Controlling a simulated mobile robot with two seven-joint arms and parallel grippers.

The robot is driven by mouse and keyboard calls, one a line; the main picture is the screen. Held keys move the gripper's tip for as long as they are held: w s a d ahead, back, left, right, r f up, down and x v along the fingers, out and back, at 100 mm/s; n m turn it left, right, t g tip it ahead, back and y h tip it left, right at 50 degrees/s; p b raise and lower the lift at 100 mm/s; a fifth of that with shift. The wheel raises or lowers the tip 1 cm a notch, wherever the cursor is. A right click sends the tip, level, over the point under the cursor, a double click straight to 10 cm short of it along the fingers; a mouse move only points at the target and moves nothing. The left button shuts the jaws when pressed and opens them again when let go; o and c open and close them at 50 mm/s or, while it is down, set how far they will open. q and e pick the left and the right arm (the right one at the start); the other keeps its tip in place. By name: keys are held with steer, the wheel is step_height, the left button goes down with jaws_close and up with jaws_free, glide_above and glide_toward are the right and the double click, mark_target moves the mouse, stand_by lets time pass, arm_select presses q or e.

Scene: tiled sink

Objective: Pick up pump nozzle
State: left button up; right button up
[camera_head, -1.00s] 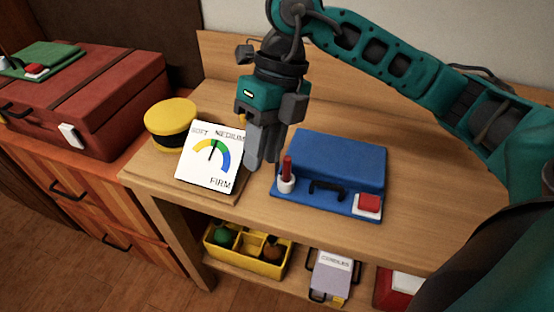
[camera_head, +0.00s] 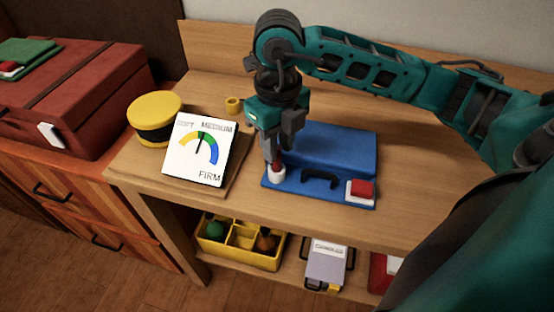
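The likely pump nozzle is a slim red piece (camera_head: 277,166) standing in a white cup (camera_head: 277,175) at the left front corner of a blue box-shaped unit (camera_head: 335,148). My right gripper (camera_head: 272,155) points down right at the red piece, and its fingers hide most of it. I cannot tell whether the fingers are closed on it. The unit also has a black handle and a red button (camera_head: 361,189) on a white base. My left gripper is out of view.
Left of the unit stands a tilted SOFT/MEDIUM/FIRM gauge card (camera_head: 198,150), with a yellow-topped round object (camera_head: 155,112) beside it. A yellow bin (camera_head: 240,244) is on the lower shelf. The wooden top is clear right of the unit.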

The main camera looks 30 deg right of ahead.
step_height(320, 180, down, 3)
steer(key=shift+a+f, duration=0.1)
steer(key=shift+c, duration=0.2)
jaws_close()
